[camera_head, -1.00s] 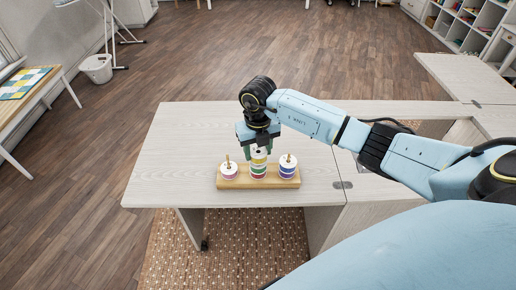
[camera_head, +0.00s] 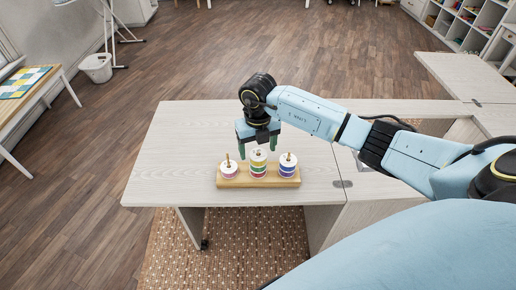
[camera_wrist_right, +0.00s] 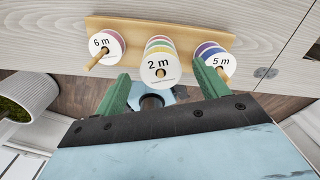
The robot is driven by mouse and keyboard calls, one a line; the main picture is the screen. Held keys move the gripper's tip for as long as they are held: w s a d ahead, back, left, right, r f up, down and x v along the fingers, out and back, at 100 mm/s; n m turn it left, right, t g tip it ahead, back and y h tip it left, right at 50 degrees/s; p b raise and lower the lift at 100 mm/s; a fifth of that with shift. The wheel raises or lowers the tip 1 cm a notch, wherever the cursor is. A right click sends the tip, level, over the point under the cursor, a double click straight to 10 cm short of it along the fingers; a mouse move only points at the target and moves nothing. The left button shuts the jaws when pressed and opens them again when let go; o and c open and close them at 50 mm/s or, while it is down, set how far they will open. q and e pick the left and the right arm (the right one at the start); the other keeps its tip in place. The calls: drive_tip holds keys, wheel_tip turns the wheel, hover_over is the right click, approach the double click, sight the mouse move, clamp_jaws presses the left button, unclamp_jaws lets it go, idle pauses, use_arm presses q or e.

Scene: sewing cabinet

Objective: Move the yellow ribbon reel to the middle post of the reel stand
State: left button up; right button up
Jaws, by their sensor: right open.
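The reel stand (camera_head: 229,184) is a wooden base on the table with three posts. The yellow ribbon reel (camera_head: 258,157) is on top of the stack on the middle post, above green and red reels; its white face reads "2 m" in the right wrist view (camera_wrist_right: 160,72). A pink reel (camera_head: 229,171) marked "6 m" is on the left post. Blue and purple reels (camera_head: 288,167) topped "5 m" are on the right post. My right gripper (camera_head: 258,147) is open, its green fingers apart on either side of the middle stack, near its top. My left gripper is out of view.
The pale wooden table (camera_head: 185,150) is clear around the stand. A hinge (camera_head: 342,184) marks a seam at its right. A side table with a patchwork piece (camera_head: 25,83) stands at far left, and a white bin (camera_head: 97,68) is on the floor behind.

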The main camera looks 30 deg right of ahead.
wheel_tip(320, 180, up, 13)
drive_tip(key=shift+f, duration=0.15)
idle(0.5)
